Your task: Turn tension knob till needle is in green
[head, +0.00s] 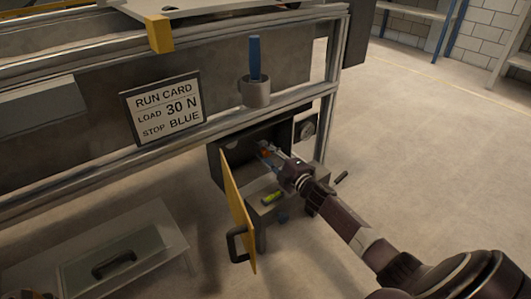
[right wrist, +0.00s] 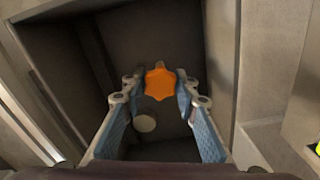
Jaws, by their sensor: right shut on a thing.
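The orange star-shaped knob (right wrist: 159,84) is inside a dark open box, between the fingertips of my right gripper (right wrist: 161,87). The gripper is shut on it, with a blue-padded finger on each side. In the head view my right gripper (head: 270,157) reaches into the box (head: 214,165) from the right, and only a bit of orange shows there. A round gauge (head: 306,128) is on the right of the box. Its needle and colours are too small to read.
A yellow door (head: 238,212) with a dark handle hangs open at the box's left. A run card (head: 164,107) and a cup (head: 256,93) with a blue stick are above. A yellow-green object (head: 271,197) lies below the opening. A low table (head: 150,222) stands at lower left.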

